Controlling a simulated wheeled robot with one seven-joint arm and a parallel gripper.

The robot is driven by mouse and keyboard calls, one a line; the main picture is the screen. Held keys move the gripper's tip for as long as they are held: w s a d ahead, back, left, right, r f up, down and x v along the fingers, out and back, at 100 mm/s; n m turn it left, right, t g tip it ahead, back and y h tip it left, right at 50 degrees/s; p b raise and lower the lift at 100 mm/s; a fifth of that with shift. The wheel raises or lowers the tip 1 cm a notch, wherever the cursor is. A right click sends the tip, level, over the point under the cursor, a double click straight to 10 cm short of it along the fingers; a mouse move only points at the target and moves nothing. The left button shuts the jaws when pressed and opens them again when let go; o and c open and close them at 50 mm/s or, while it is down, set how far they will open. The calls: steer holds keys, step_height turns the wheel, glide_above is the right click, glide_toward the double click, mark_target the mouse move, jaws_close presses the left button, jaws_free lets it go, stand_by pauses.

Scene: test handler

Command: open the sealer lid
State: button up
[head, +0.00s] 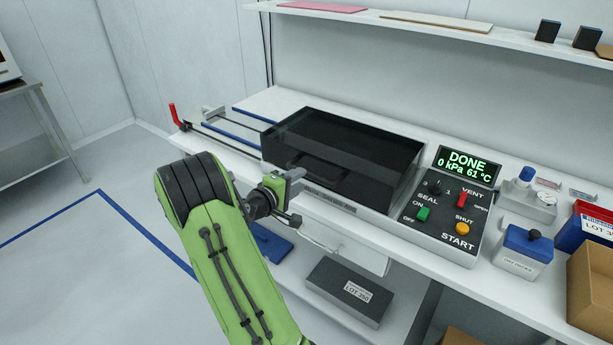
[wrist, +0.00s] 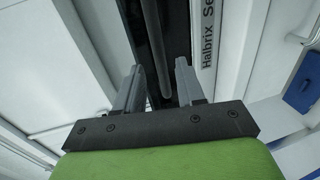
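The sealer lid (head: 350,138), a dark, see-through box-shaped cover, is down on the sealer at the middle of the bench in the head view. Its dark bar handle (head: 318,170) is on the front face. My gripper (head: 297,174) is just in front of the lid, left of the handle. In the wrist view, my gripper (wrist: 158,70) is open. The dark handle bar (wrist: 152,35) shows beyond and between its two grey fingers. I cannot tell whether either finger touches it. The sealer's label strip (wrist: 208,40) lies right of the fingers.
The control panel (head: 447,215) is right of the lid; its display (head: 467,166) reads DONE, 0 kPa, 61 °C. A shelf (head: 420,28) runs above the bench. A blue-lidded container (head: 522,250) and cardboard box (head: 592,285) stand at right.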

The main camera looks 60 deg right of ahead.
mark_target(307, 176)
steer(key=x, duration=0.5)
steer(key=shift+d, duration=0.25)
steer(key=shift+c, duration=0.2)
jaws_close()
